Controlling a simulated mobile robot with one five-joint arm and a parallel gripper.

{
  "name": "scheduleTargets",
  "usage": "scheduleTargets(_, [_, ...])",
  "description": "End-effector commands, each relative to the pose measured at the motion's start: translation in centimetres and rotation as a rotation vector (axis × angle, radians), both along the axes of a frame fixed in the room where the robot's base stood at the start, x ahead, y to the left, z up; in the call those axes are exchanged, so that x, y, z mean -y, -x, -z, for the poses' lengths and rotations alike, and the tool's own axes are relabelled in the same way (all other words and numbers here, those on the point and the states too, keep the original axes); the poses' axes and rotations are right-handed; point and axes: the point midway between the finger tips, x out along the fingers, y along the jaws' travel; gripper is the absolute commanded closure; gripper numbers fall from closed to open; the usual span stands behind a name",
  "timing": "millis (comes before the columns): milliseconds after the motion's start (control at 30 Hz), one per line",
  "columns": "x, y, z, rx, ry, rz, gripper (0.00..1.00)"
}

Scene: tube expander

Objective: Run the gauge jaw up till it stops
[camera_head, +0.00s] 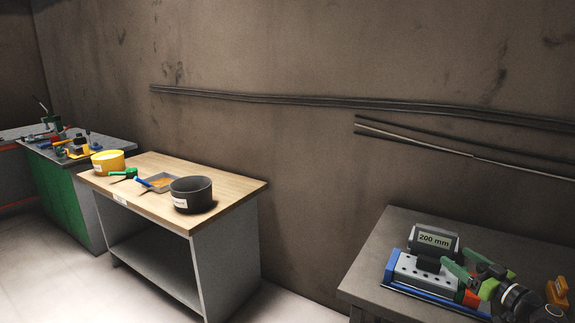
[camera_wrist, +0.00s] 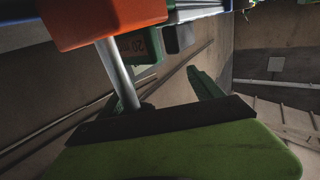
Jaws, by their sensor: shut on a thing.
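The gauge lies on the dark table at the right in the head view. It has a blue-edged base with a silver plate (camera_head: 405,268), a black block (camera_head: 428,264) on it and a "200 mm" sign (camera_head: 433,240) behind. An orange part (camera_head: 469,298) sits at its right end. My gripper (camera_head: 468,279), with green fingers, is at that end. In the wrist view the orange part (camera_wrist: 105,18) is close above, with a silver rod (camera_wrist: 117,75) running down to the black pad of my near finger. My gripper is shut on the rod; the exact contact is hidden.
A small orange object (camera_head: 557,291) is on the table (camera_head: 372,262) to the right of my gripper. A wooden-topped bench (camera_head: 232,187) with a yellow pot (camera_head: 107,168) and a black pot (camera_head: 191,203) stands left, apart from this table. Rails run along the wall.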

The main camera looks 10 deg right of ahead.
Motion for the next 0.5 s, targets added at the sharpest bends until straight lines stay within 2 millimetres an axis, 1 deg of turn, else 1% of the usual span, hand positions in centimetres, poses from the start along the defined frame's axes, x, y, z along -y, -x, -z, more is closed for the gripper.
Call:
scheduleTargets(33, [-1.0,-0.21,-0.01,0.0,0.0,-0.022,0.57])
scheduleTargets(133, [-1.01,-0.25,-0.01,0.0,0.0,-0.022,0.57])
scheduleTargets(167, [-1.0,-0.24,-0.01,0.0,0.0,-0.022,0.27])
scheduleTargets(267, [-1.01,-0.25,-0.02,0.001,0.0,-0.022,0.4])
scheduleTargets(300, [-1.0,-0.26,-0.03,0.001,0.0,-0.022,0.43])
scheduleTargets(433, [-0.97,-0.22,-0.05,0.001,0.0,-0.022,0.43])
scheduleTargets(500, [-0.87,0.11,-0.05,0.002,0.0,-0.021,0.43])
